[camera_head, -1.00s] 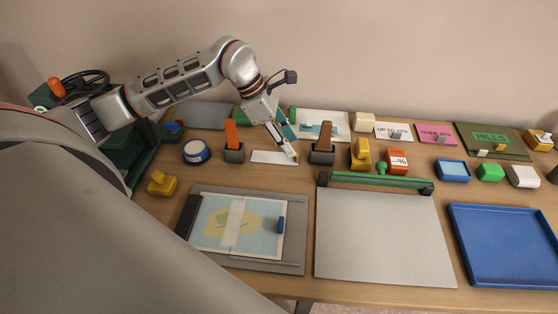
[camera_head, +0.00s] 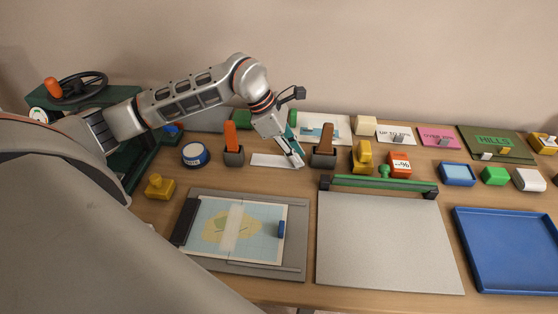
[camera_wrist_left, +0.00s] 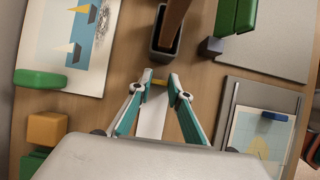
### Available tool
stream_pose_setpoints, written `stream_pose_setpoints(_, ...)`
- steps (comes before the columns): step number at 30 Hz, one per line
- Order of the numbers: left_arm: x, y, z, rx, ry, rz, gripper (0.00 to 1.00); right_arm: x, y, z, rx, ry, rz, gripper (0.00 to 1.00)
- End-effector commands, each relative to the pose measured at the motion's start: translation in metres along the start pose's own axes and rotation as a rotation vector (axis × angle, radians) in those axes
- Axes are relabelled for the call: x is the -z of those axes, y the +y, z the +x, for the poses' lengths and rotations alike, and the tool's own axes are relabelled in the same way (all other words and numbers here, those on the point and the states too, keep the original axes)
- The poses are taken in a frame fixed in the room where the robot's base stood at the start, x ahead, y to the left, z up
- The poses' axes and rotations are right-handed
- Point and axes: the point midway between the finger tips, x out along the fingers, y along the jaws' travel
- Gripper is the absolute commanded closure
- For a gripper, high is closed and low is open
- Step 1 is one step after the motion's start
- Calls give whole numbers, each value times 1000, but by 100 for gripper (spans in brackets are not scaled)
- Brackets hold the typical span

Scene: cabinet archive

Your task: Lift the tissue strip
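A narrow white strip (camera_head: 270,160), which looks like the tissue strip, lies flat on the table between two block holders. My left gripper (camera_head: 298,162) is low over its right end. A second pale, see-through strip (camera_head: 234,226) lies across the map sheet (camera_head: 212,232). My right gripper is not in view.
A holder with a brown handle (camera_head: 323,158) stands just right of the gripper, and one with an orange handle (camera_head: 233,155) is to the left. A grey board (camera_head: 388,245) and a blue tray (camera_head: 510,262) fill the front right.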

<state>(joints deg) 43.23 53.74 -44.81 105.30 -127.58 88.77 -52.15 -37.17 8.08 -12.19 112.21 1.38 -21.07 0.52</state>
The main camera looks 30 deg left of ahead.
Motion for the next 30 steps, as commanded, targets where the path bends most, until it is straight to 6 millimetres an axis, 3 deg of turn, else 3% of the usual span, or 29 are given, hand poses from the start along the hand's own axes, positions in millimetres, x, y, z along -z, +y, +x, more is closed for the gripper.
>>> stream_pose_setpoints(5,0,0,0,0,0,0,100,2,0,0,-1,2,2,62)
stream_pose_setpoints(6,0,0,0,0,0,0,87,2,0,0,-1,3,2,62)
stream_pose_setpoints(8,0,0,0,0,0,0,100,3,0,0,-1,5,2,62)
stream_pose_setpoints(19,0,0,-2,0,0,0,100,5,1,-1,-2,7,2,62)
stream_pose_setpoints(30,-8,0,-16,0,0,0,100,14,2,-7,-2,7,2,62)
